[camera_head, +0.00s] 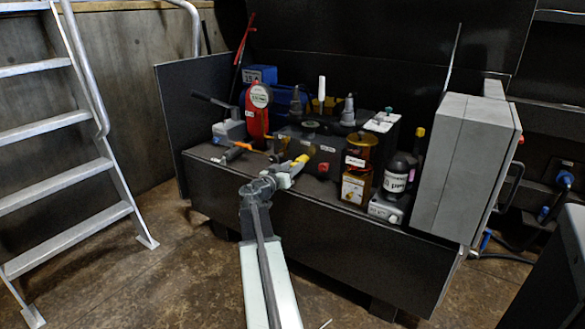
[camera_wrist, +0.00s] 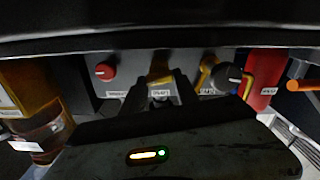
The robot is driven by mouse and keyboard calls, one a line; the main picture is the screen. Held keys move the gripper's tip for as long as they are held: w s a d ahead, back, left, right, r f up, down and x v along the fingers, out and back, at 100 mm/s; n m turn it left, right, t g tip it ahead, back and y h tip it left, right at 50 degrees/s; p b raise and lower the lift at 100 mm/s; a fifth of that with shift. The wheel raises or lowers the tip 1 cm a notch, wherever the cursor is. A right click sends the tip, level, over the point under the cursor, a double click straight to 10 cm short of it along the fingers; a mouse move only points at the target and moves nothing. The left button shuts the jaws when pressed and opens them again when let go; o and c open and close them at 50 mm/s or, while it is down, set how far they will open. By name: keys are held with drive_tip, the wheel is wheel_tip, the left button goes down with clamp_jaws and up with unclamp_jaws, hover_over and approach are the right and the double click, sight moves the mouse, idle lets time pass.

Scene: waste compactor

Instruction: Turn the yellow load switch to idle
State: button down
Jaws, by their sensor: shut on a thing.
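The yellow load switch (camera_head: 302,158) sits on the front of the dark control box (camera_head: 333,149), left of a red knob (camera_head: 322,167). My gripper (camera_head: 294,165) reaches the box front and is shut on the switch. In the wrist view the yellow switch (camera_wrist: 160,66) shows between the dark fingertips of my gripper (camera_wrist: 161,88), which hide its lower part. The red knob (camera_wrist: 105,72) is to its left there, and a dark round knob with yellow parts (camera_wrist: 229,77) to its right. The switch's exact setting cannot be read, as the labels are too small.
An amber bottle (camera_head: 361,147) and a black bottle (camera_head: 400,173) stand right of the box. A red gauge (camera_head: 257,110) and an orange-handled tool (camera_head: 248,147) are to the left. A large grey cabinet (camera_head: 461,160) closes off the right. The bench front edge lies below my arm.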

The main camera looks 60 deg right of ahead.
drive_tip(key=n, duration=0.4)
drive_tip(key=shift+w+d+n, duration=0.1)
drive_tip(key=shift+n, duration=0.2)
drive_tip(key=n, duration=0.3)
drive_tip(key=shift+f+n, duration=0.1)
drive_tip(key=shift+n, duration=0.2)
drive_tip(key=n, duration=0.3)
drive_tip(key=shift+w+n, duration=0.1)
drive_tip(key=shift+n, duration=0.2)
drive_tip(key=shift+f+n, duration=0.1)
drive_tip(key=shift+n, duration=1.8)
drive_tip(key=c, duration=0.9)
unclamp_jaws()
